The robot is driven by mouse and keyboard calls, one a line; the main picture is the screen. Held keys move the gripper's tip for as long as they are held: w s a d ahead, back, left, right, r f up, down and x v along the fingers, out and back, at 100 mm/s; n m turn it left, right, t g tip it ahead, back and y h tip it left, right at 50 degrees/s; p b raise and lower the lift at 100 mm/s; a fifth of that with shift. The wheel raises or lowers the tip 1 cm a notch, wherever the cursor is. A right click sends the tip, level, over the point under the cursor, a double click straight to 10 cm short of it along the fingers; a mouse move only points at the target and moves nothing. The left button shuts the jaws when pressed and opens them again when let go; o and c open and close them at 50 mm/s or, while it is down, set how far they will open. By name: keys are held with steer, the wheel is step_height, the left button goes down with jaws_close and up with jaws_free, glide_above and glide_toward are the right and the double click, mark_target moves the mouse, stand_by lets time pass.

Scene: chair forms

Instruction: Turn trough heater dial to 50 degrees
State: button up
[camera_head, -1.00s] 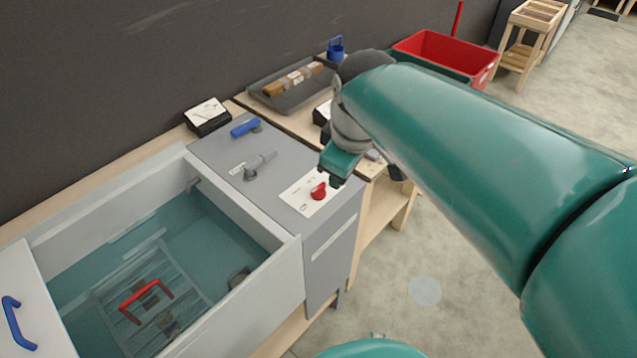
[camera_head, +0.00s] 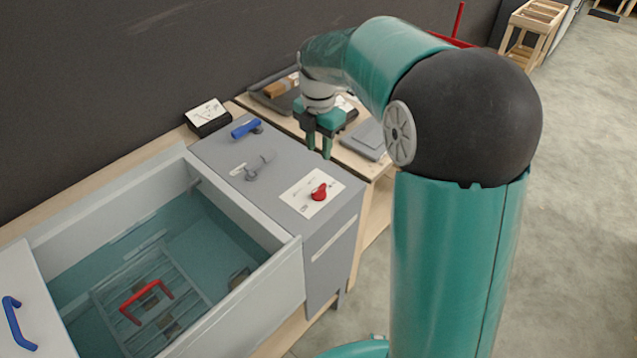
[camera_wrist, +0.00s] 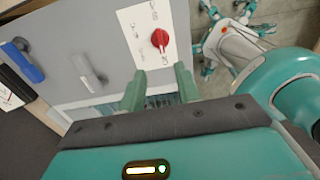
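The red heater dial (camera_head: 319,191) sits on a white marked plate (camera_head: 304,199) on top of the grey control box (camera_head: 262,160), right of the trough. In the wrist view the red dial (camera_wrist: 160,38) is on its white plate (camera_wrist: 141,22), beyond my fingertips. My gripper (camera_head: 319,153) points down behind the dial, toward the back right of the box, and does not touch it. In the wrist view my gripper (camera_wrist: 160,82) shows its two green fingers apart with nothing between them. The plate's markings are too small to read.
A grey lever (camera_head: 252,172) and a blue lever (camera_head: 245,127) stand on the same box. The water-filled trough (camera_head: 272,262) holds a rack with a red handle (camera_head: 146,293). A black box with a white face (camera_head: 207,115) and a grey tray (camera_head: 270,98) stand behind.

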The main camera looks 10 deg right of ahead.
mark_target(319, 188)
step_height(319, 188, down, 14)
steer(key=shift+r, duration=0.25)
jaws_close()
